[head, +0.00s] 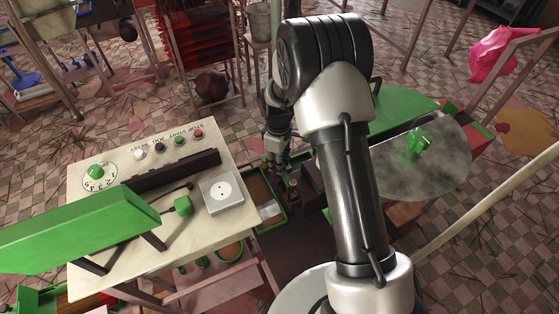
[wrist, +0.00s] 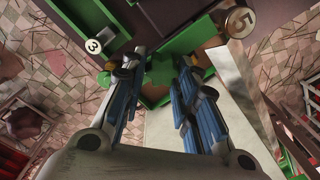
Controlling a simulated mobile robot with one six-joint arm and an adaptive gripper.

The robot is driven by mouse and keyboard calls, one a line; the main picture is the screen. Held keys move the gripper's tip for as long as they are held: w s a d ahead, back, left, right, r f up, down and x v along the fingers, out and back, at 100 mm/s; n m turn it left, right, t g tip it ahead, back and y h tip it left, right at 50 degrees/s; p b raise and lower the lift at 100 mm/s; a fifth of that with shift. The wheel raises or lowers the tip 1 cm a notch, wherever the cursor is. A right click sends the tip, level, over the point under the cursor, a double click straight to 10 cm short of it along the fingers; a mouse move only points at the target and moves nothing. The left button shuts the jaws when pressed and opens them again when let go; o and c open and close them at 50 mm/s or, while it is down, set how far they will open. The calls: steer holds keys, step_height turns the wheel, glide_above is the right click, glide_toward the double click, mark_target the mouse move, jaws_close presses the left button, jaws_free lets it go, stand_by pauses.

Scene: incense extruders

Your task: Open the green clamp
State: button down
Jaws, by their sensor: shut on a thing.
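The green clamp (wrist: 161,72) shows in the wrist view as a green piece between the fingertips. My gripper (wrist: 154,80) has a finger on each side of it and is shut on it; the exact contact is hard to see. In the head view my gripper (head: 276,158) points down beside the cream control table, over the green-edged trays. My arm and gripper hide the clamp there.
The cream table (head: 222,165) has push buttons, a dial (head: 98,176), a white socket box (head: 222,192) and a green panel (head: 75,228). A round translucent disc (head: 445,165) bears a green fitting (head: 418,141).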

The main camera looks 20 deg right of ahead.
steer(key=shift+w+d+r, duration=0.15)
steer(key=shift+w+r, duration=0.05)
steer(key=shift+w, duration=0.2)
steer(key=shift+w+d+r, duration=0.1)
steer(key=shift+w+r, duration=0.1)
steer(key=shift+w, duration=0.2)
steer(key=c, duration=1.7)
jaws_free()
steer(key=shift+o, duration=1.3)
steer(key=shift+w+d+f, duration=0.1)
steer(key=shift+w+d, duration=0.05)
steer(key=shift+w, duration=0.05)
steer(key=shift+o, duration=1)
steer(key=shift+s, duration=0.1)
step_height(320, 180, up, 12)
steer(key=shift+s, duration=0.2)
steer(key=shift+f, duration=0.1)
steer(key=shift+c, duration=0.3)
